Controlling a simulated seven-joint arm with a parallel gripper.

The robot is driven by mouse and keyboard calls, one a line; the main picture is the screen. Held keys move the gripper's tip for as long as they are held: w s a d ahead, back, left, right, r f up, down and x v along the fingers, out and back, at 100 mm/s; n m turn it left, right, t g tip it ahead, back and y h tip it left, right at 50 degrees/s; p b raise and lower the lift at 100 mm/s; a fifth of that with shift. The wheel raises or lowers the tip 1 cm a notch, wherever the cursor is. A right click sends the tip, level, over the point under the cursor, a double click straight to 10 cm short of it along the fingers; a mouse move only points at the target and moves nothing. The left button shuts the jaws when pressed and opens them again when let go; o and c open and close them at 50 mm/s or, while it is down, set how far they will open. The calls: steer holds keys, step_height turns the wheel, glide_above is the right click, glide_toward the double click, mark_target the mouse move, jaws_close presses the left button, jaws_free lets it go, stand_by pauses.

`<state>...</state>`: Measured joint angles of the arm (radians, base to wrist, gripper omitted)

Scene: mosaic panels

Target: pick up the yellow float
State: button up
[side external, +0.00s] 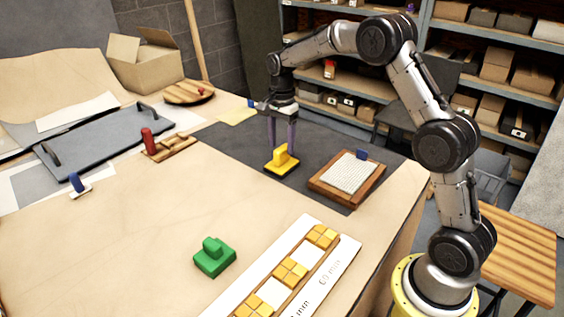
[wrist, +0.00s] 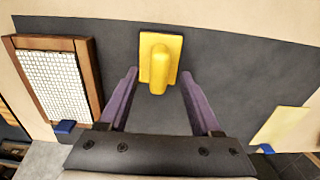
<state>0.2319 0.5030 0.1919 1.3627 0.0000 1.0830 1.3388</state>
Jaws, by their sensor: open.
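The yellow float (side external: 281,160) is a flat pad with a raised yellow handle and a dark underside, lying on the dark grey mat (side external: 235,143). In the wrist view the float (wrist: 160,62) lies just beyond the fingertips, roughly centred between them, with its handle pointing towards me. My gripper (side external: 282,146) is open above the float, its two purple fingers pointing down. I cannot tell exactly how high the fingertips are above the float.
A wood-framed white mosaic panel (side external: 347,178) stands close to the right of the float. A green float (side external: 214,256) and a strip with yellow tiles (side external: 290,272) lie nearer the front. A red-handled tool (side external: 150,142) lies on the left.

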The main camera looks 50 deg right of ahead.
mark_target(282, 147)
steer(key=shift+f, duration=1.95)
jaws_close()
steer(key=shift+r, duration=0.1)
